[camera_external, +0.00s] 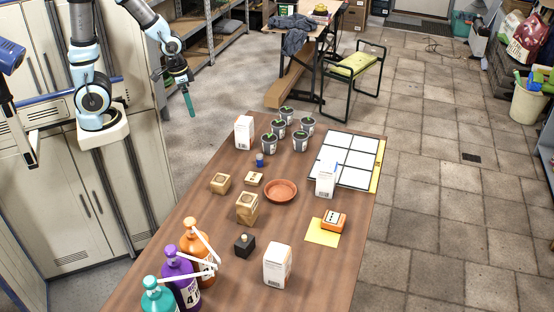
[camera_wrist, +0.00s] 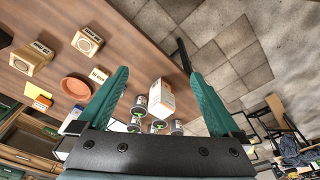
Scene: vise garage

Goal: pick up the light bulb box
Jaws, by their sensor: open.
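Several white cartons stand on the wooden table. One white box (camera_external: 244,132) stands at the table's far left corner near the potted plants; a second white box (camera_external: 326,181) is by the panel tray, and a third (camera_external: 277,265) is near the front. Their labels are too small to read, so I cannot tell which is the light bulb box. My gripper (camera_external: 187,100) hangs beyond the table's left edge, apart from the boxes. In the wrist view my gripper (camera_wrist: 158,76) is open, and a white-and-orange box (camera_wrist: 162,97) shows between its green fingers, farther off.
Potted plants (camera_external: 279,128) crowd right of the far box. A terracotta dish (camera_external: 281,190), wooden blocks (camera_external: 247,207), an orange device (camera_external: 334,220) and a small black bottle (camera_external: 244,245) occupy the table. Coloured pump bottles (camera_external: 180,275) stand front left. Lockers (camera_external: 75,205) line the left.

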